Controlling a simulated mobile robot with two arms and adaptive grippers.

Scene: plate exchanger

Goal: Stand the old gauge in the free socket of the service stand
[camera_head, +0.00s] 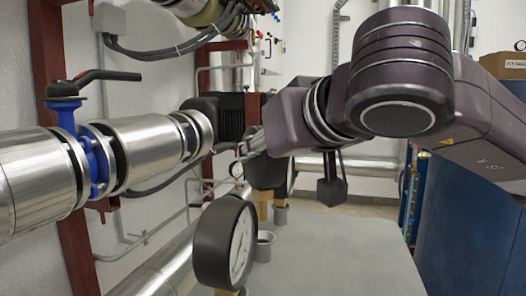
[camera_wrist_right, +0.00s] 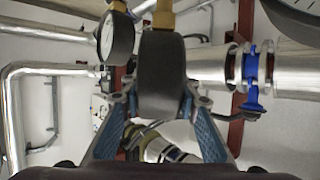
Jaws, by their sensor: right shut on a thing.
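My right gripper (camera_head: 262,150) is shut on a dark gauge (camera_head: 267,174), seen from behind. In the right wrist view the right gripper (camera_wrist_right: 160,100) has its blue-padded fingers on both sides of that gauge (camera_wrist_right: 163,75). Its brass stem (camera_head: 263,203) points down towards the grey service stand (camera_head: 335,255). A grey cup-shaped socket (camera_head: 265,247) with an open top shows just in front of and below the stem. The head view does not show whether the stem's tip is in a socket. My left gripper is not in view.
A large black gauge (camera_head: 224,242) with a white face stands in the foreground. Another gauge (camera_head: 291,177) is beside the held one, its stem over a socket (camera_head: 280,215); it also shows in the right wrist view (camera_wrist_right: 116,38). Pipes and a blue valve (camera_head: 92,160) lie left.

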